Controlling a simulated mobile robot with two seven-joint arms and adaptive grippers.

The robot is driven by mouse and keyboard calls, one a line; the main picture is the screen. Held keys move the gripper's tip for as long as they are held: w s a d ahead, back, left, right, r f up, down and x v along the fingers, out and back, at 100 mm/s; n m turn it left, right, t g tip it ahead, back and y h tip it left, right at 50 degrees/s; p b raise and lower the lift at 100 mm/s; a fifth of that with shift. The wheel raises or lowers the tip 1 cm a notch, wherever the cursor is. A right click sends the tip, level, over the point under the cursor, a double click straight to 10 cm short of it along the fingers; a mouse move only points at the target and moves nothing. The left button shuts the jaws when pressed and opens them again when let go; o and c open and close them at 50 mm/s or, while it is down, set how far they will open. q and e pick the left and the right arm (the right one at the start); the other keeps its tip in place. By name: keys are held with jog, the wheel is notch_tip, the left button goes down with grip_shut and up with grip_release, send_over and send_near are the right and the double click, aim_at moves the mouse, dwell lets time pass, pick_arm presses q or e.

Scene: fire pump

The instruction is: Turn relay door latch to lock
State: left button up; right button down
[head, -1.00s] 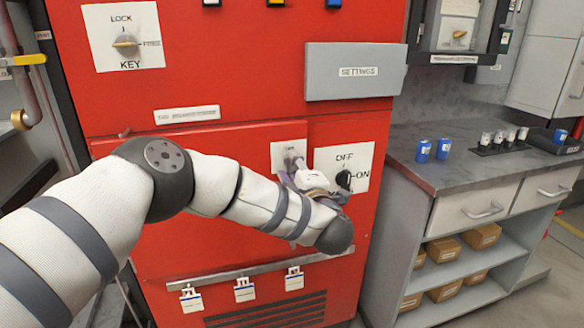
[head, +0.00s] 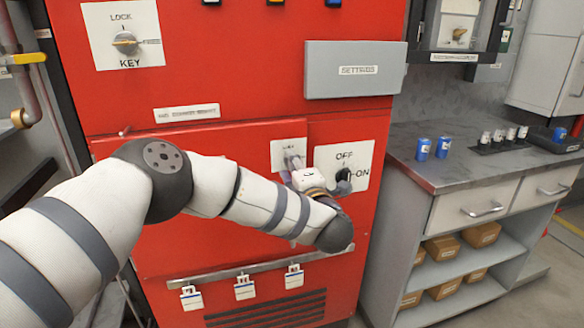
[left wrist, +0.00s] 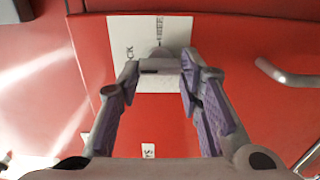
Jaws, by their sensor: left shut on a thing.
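The relay door latch sits on a small white plate (head: 276,156) at the upper right of the red door panel (head: 215,152). My left gripper (head: 291,161) is at the latch and covers much of it in the head view. In the left wrist view its two purple-padded fingers (left wrist: 160,70) are shut on the latch knob (left wrist: 160,56), in front of the lettered plate (left wrist: 124,32). The plate's lettering is turned sideways there, and the latch's exact angle is hard to read. My right gripper is not in view.
An OFF/ON plate with a black knob (head: 344,176) is close to the right of my gripper. A grey SETTINGS box (head: 352,70) juts out above. A metal bar with hanging tags (head: 244,289) is below. A counter (head: 440,180) with blue cups stands at the right.

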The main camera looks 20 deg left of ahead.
pick_arm(q)
jog(key=o, duration=1.2)
jog(key=shift+c, duration=0.2)
jog(key=shift+s, duration=0.1)
jog(key=v, duration=1.2)
